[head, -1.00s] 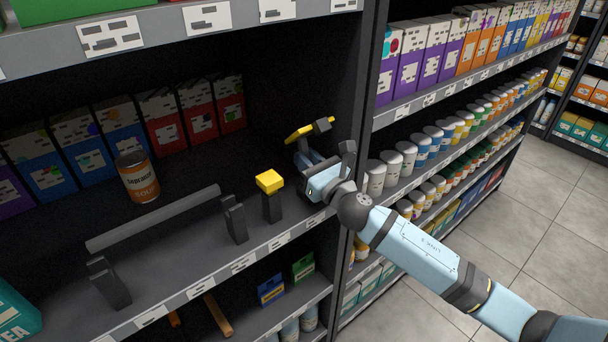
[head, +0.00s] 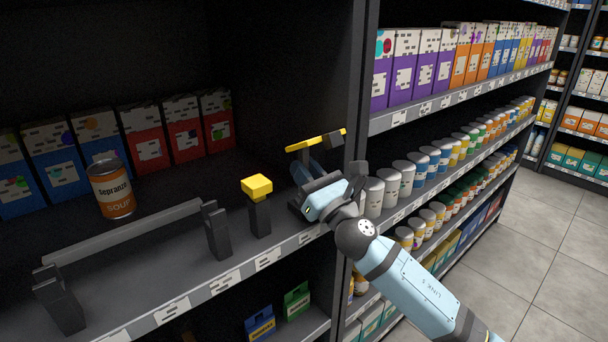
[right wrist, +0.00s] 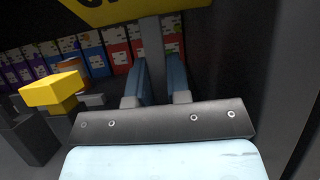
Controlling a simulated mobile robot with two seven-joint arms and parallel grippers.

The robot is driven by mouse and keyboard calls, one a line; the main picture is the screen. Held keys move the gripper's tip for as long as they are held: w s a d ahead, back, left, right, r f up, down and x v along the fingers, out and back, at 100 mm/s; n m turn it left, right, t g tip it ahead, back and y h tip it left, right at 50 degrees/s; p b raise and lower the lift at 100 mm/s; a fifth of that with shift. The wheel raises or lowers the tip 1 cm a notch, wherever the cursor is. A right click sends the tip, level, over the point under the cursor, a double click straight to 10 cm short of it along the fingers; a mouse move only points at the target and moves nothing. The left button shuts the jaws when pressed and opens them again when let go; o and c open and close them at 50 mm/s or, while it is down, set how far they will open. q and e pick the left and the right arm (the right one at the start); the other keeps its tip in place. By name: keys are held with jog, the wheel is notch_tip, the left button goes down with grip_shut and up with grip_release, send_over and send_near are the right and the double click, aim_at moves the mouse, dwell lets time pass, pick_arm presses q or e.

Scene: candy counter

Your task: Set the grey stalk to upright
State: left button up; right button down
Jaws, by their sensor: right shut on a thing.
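My right gripper (head: 312,170) is at the right end of the middle shelf, beside the dark upright panel. In the right wrist view its two blue fingers (right wrist: 160,84) are shut on a grey stalk (right wrist: 153,48). The stalk runs from between the fingers to a yellow plate (right wrist: 135,10) with dark lettering, cut off by the frame's top. In the head view the yellow plate (head: 312,142) shows as a thin slanted strip above the gripper. The stalk is mostly hidden there, and I cannot tell its exact tilt. My left gripper is out of view.
A dark post with a yellow block on top (head: 257,188) stands just left of the gripper. Further left, a grey bar (head: 130,232) spans two dark supports. A soup can (head: 111,190) and a row of boxes (head: 146,146) stand behind. The right panel (head: 352,110) is close.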

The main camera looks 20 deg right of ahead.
jog(key=shift+r, duration=0.1)
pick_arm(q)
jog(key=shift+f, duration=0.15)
pick_arm(e)
jog(key=c, duration=1.1)
grip_release()
pick_arm(q)
jog(key=b, duration=0.3)
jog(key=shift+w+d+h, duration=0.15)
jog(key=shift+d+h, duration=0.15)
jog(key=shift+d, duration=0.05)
pick_arm(e)
jog(key=v, duration=1.4)
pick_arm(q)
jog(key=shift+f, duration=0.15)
pick_arm(e)
jog(key=shift+w, duration=0.1)
